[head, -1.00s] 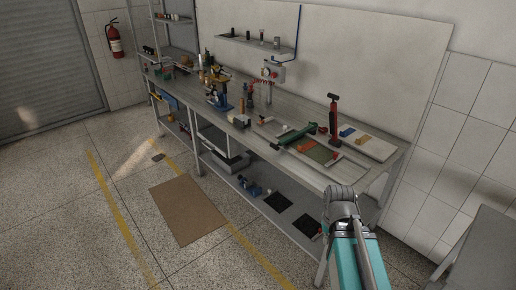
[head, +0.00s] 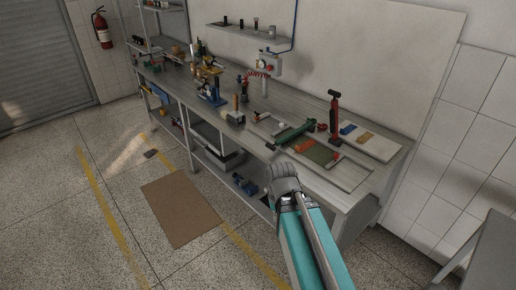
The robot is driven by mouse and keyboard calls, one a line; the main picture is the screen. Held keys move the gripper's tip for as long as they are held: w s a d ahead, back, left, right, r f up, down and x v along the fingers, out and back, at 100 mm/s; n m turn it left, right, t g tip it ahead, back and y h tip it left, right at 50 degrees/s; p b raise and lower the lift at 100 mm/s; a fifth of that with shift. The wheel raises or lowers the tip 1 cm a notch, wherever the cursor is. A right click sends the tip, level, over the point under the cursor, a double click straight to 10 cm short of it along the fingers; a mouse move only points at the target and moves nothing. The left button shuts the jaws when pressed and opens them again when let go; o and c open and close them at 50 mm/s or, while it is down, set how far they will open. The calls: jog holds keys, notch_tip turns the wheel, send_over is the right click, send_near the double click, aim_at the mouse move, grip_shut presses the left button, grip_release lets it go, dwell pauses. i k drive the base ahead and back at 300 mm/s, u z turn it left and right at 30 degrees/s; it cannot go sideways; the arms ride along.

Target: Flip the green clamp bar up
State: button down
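The green clamp bar (head: 295,132) lies low and slanting across the left edge of a flat board (head: 345,178) on the workbench, with its darker end towards the front edge. A dark green sheet (head: 322,154) with an orange-red patch (head: 304,146) lies on the board just right of the bar. My teal arm rises from the bottom of the head view, and its grey joint is in front of the bench edge, below the bar in the picture. No gripper fingers show. I see no contact with the bar.
A red upright tool (head: 334,117) stands right of the bar, near a white board (head: 370,142) with blue and tan pieces. A blue device (head: 211,93) and small tools crowd the bench's left part. A grey table (head: 487,250) is at lower right.

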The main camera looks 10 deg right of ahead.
aim_at(289, 137)
jog(key=z, duration=0.15)
jog(key=i, duration=0.85)
jog(key=z, duration=0.55)
